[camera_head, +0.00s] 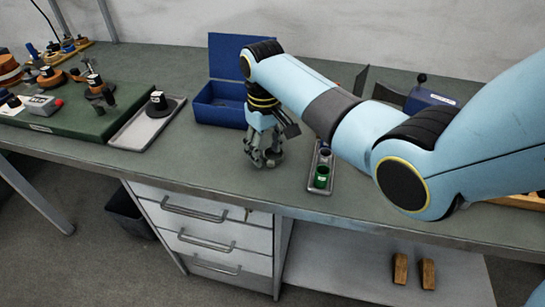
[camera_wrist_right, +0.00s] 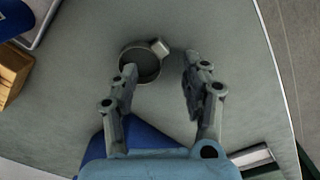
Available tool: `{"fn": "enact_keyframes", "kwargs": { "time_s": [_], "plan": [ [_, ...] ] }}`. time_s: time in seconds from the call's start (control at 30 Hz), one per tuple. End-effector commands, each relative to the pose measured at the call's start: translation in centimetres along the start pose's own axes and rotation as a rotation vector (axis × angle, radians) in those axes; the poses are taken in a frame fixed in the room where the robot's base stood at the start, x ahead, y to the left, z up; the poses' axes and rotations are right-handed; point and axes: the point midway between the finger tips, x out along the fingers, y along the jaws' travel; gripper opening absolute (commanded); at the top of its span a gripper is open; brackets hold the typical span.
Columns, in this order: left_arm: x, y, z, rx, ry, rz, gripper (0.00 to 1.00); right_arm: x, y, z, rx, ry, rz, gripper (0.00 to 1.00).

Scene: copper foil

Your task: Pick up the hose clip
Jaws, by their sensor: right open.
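The hose clip (camera_wrist_right: 159,47) is a dark round band with a small pale screw block, lying on the grey-green bench top in the right wrist view. My right gripper (camera_wrist_right: 161,66) is open above it. One finger overlaps the near edge of the band; the other is apart, to the right of the clip. The screw block lies between the fingers, just beyond the tips. In the head view my right gripper (camera_head: 263,160) points down close to the bench, and the clip cannot be made out clearly there. My left gripper is not in view.
An open blue box (camera_head: 218,112) stands behind the gripper. A narrow tray (camera_head: 318,187) with a green cup (camera_head: 321,176) lies to its right. A grey tray (camera_head: 138,130) and a green board (camera_head: 85,122) with several parts are at left. Bench in front is clear.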

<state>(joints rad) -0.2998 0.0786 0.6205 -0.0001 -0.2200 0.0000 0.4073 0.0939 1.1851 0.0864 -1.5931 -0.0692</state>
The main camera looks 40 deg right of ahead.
Motion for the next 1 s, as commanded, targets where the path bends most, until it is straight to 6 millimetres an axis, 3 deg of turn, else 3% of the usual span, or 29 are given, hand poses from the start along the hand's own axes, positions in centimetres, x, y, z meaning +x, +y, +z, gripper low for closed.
{"fn": "enact_keyframes", "kwargs": {
  "time_s": [0.1,0.33,0.7,1.0],
  "plan": [
    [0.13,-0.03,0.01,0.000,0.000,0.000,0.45,1.15,-0.02,-0.03,0.000,0.001,0.000,0.47],
    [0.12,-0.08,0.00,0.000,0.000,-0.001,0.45,1.33,-0.02,-0.02,0.000,0.002,0.000,0.47],
    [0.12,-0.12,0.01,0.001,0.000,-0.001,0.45,1.31,-0.02,-0.02,0.000,0.002,0.000,0.00],
    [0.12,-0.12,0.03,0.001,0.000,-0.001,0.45,1.28,-0.01,-0.02,0.000,0.002,0.000,0.00]
  ]
}}
